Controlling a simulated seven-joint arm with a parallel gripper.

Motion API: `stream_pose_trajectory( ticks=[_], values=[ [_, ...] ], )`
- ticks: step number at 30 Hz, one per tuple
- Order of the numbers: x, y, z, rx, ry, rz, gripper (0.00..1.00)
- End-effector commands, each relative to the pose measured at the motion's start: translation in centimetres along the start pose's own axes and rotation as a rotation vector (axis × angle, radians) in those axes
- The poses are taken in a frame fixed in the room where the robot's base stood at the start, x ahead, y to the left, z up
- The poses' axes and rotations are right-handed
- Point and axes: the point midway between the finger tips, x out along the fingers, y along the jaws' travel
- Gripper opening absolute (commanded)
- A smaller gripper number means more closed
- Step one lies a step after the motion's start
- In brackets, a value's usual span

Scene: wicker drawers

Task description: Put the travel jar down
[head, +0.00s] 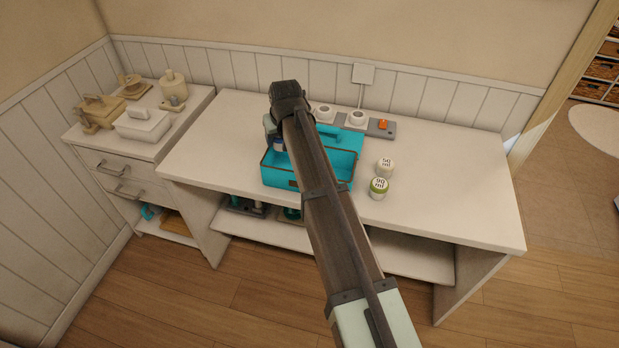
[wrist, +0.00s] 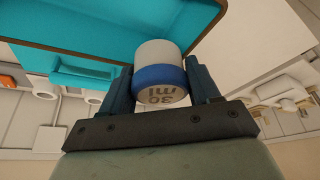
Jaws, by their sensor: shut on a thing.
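My gripper (wrist: 160,92) is shut on a small jar (wrist: 160,75) in the wrist view. The jar has a grey-white body, a blue band and an end marked 30 ml. In the head view only a bit of blue and white (head: 278,145) shows beside my gripper, at the left part of the teal caddy (head: 275,179). My arm hides much of the caddy. I cannot tell whether the jar touches the caddy. The caddy also fills the upper left of the wrist view (wrist: 110,22).
Two white jars marked 50 ml (head: 386,168) and 90 ml (head: 379,188) stand right of the caddy on the white desk (head: 450,200). A grey strip with white round pieces and an orange piece (head: 383,124) lies behind. The desk's right side is clear. A drawer cabinet (head: 125,165) stands left.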

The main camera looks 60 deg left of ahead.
Motion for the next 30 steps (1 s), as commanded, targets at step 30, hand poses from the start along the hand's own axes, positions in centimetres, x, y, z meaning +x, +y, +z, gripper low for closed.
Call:
stream_pose_trajectory(
  ticks=[30],
  values=[
    [4.7,1.7,4.5,0.337,-0.001,0.14,0.3]
  ],
)
